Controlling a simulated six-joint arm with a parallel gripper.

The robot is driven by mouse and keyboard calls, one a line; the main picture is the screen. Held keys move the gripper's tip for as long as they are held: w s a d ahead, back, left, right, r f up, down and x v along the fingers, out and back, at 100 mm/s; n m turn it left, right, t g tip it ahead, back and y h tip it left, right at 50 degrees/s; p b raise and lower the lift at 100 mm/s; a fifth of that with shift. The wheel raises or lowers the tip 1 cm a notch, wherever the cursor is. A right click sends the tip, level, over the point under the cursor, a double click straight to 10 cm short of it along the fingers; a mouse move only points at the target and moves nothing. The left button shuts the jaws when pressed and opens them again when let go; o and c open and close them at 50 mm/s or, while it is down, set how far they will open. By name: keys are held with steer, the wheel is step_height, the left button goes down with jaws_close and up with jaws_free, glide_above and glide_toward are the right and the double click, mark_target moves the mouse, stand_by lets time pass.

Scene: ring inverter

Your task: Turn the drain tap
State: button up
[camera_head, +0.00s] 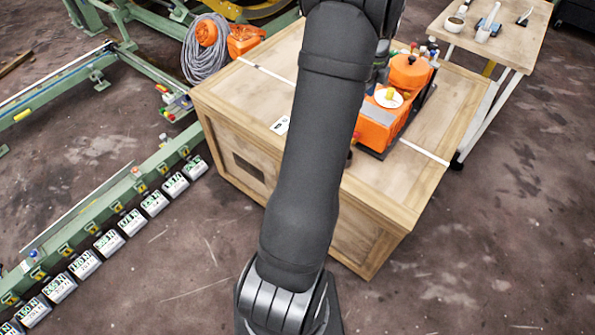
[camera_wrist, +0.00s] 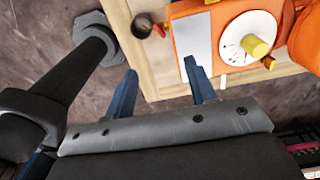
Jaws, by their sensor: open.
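An orange machine (camera_head: 378,125) stands on the wooden crate, partly hidden behind my arm. It shows a white dial with a yellow knob (camera_wrist: 256,46) in the wrist view. A small dark round fitting with a red part (camera_wrist: 150,27) sits beside the machine near the crate's edge; it may be the drain tap, but I cannot tell for sure. My gripper (camera_wrist: 160,68) is open, with nothing between its two blue fingers. The right finger points at the machine's white panel (camera_wrist: 195,38); the fitting lies beyond the gap between the fingers. In the head view my arm hides the gripper.
The wooden crate (camera_head: 425,163) has a white strap across its top. A coiled grey hose (camera_head: 207,60) and orange items lie at its back left. A small table (camera_head: 490,35) with tools stands at the back right. Green rails with several labelled blocks run along the left floor.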

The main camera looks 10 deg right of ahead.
steer(key=a+f+n+t+h, duration=0.1)
steer(key=a+f+n, duration=0.4)
steer(key=f+n, duration=0.1)
steer(key=w+a+f+n+t+h, duration=0.1)
steer(key=a+f+n, duration=0.4)
steer(key=n, duration=0.1)
steer(key=w+a+f+n+t+h, duration=0.1)
steer(key=a+f+n, duration=0.4)
steer(key=f+n, duration=0.1)
steer(key=shift+f, duration=0.3)
steer(key=s+a+f+m, duration=0.1)
steer(key=s+a+m, duration=0.1)
steer(key=s, duration=0.3)
steer(key=s+a+f+m+g+h, duration=0.1)
steer(key=s+a+f+m, duration=0.1)
steer(key=s, duration=0.4)
steer(key=shift+a, duration=0.4)
steer(key=shift+s, duration=0.1)
